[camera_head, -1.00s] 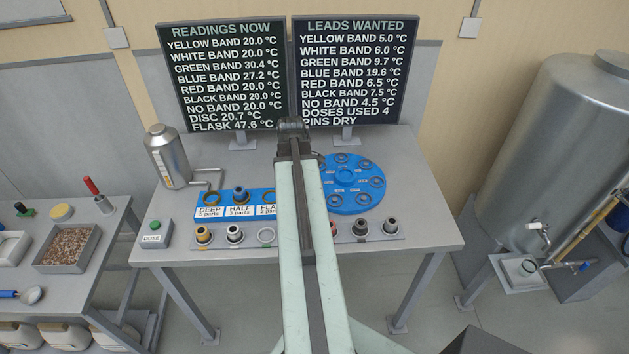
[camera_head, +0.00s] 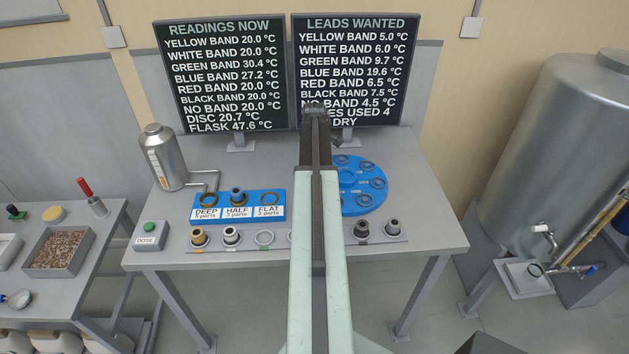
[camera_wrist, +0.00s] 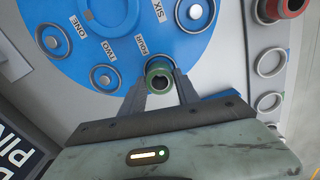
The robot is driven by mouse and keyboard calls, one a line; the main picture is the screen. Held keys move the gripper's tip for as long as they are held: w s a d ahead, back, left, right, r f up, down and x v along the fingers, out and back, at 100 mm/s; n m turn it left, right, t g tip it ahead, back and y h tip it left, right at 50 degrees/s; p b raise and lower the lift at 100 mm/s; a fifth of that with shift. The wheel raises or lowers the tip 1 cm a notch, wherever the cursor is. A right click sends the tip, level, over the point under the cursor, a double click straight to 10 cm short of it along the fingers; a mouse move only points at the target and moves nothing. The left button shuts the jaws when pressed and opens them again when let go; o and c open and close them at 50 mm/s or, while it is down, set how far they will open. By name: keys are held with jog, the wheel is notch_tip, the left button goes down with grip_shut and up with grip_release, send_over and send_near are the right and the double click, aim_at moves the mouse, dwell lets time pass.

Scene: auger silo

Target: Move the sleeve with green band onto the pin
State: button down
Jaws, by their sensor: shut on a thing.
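In the wrist view my gripper (camera_wrist: 161,92) is shut on the sleeve with the green band (camera_wrist: 159,76), a short dark tube with a green rim. I see the sleeve from above, at the edge of the blue disc (camera_wrist: 125,52) beside the label FOUR. I cannot tell whether it is above a pin or around one. Ringed spots with bright centres at ONE (camera_wrist: 51,42) and TWO (camera_wrist: 104,77) hold no sleeve. The blue disc also shows in the head view (camera_head: 352,203), partly behind my arm. My gripper and the green-banded sleeve are hidden there.
The front rack (camera_head: 335,241) holds yellow-banded (camera_head: 199,237) and white-banded (camera_head: 231,236) sleeves, plus two dark sleeves (camera_head: 362,229) at right. A blue-banded sleeve (camera_head: 238,196) stands at HALF in the blue block (camera_head: 238,211). Two screens (camera_head: 222,75) stand behind. The table's middle is partly hidden.

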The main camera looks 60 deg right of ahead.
jog(key=shift+f, duration=0.15)
jog(key=shift+s+a+f+b, duration=0.1)
jog(key=shift+f+b, duration=0.35)
jog(key=shift+f, duration=0.2)
jog(key=c, duration=0.9)
grip_release()
notch_tip(320, 180, up, 13)
jog(key=p, duration=1.3)
jog(key=shift+r, duration=0.2)
